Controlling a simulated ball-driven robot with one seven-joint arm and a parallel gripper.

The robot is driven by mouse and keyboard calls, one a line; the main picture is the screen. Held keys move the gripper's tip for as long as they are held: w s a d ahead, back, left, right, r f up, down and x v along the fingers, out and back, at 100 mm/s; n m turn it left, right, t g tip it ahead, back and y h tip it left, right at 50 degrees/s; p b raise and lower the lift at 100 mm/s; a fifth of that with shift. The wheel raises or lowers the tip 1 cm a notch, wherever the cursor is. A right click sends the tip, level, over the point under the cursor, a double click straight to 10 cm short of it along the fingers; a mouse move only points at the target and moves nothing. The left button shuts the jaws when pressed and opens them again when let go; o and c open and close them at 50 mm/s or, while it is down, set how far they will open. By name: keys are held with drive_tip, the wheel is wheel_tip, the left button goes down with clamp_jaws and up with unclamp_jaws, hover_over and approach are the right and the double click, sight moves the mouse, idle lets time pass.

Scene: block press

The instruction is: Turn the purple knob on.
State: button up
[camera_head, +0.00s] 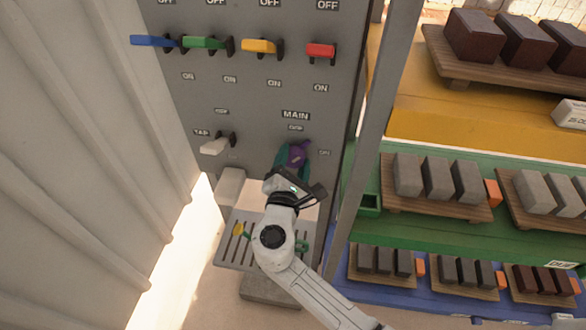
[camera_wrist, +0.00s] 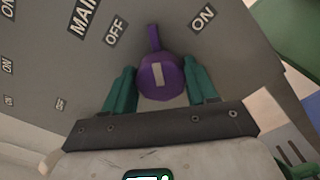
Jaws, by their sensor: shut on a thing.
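The purple knob (camera_head: 297,154) sits on the grey panel (camera_head: 262,100) below the MAIN label, with OFF marked above it and ON to its right. It also shows in the wrist view (camera_wrist: 160,75), as a round body with a pale mark and a narrow pointer. The pointer aims up between the OFF and ON labels, nearer OFF in that view. My gripper (camera_wrist: 160,92) has its green fingers on both sides of the knob, closed on it. In the head view my gripper (camera_head: 292,163) partly hides the knob.
Blue (camera_head: 153,41), green (camera_head: 206,43), yellow (camera_head: 260,46) and red (camera_head: 320,50) levers line the upper panel. A white TAP lever (camera_head: 215,146) is left of the knob. A slotted tray (camera_head: 232,250) lies below. Shelves with trays of blocks stand at right, behind a grey post (camera_head: 382,110).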

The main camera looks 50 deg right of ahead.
drive_tip(key=m+b, duration=0.3)
drive_tip(key=f+m+b, duration=0.1)
drive_tip(key=m+b, duration=0.2)
drive_tip(key=shift+s, duration=0.1)
drive_tip(key=shift+r+m+b, duration=0.15)
drive_tip(key=shift+m+b, duration=1.65)
drive_tip(key=shift+m, duration=0.1)
drive_tip(key=o, duration=1)
drive_tip(key=shift+r, duration=0.1)
drive_tip(key=v, duration=1)
drive_tip(key=shift+s+a+b, duration=0.25)
drive_tip(key=shift+a+b, duration=0.05)
drive_tip(key=shift+b, duration=0.05)
